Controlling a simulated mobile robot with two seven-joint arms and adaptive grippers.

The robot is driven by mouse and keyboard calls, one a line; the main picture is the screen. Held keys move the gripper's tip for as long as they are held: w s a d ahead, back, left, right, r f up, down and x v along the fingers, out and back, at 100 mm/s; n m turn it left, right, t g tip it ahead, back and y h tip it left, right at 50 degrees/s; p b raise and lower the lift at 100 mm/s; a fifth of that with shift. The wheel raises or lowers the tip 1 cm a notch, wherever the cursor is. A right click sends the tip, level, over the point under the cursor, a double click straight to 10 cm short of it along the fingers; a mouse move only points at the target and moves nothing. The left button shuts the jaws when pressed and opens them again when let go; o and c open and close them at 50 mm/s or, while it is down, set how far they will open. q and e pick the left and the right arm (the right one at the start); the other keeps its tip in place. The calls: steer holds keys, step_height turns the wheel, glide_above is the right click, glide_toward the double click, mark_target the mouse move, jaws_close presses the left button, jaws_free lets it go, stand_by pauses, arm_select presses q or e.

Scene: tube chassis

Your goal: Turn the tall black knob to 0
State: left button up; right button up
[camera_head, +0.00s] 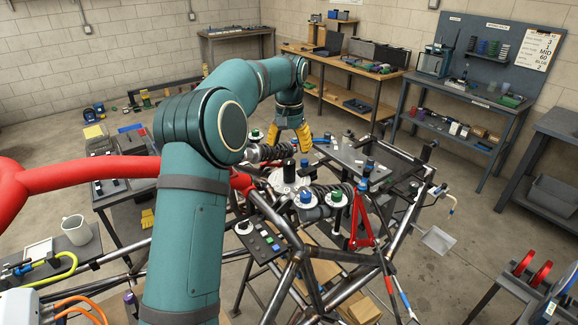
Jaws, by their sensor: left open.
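The tall black knob (289,171) stands upright on a pale round dial plate in the middle of the tube chassis. My left gripper (289,142) has yellow fingers, spread apart and pointing down. In the picture it is just above the knob, with empty space between the fingers; I cannot tell its exact height over the knob. The dial's markings and the knob's pointer are too small to read. My right gripper is not in view.
A blue knob (306,196) and a green knob (336,196) stand in front of the black knob. A small button panel (262,243) is at the front.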

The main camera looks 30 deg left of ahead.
mark_target(289, 161)
arm_select(q)
step_height(289, 161, down, 7)
steer(key=shift+f, duration=0.1)
steer(key=shift+o, duration=0.2)
jaws_close()
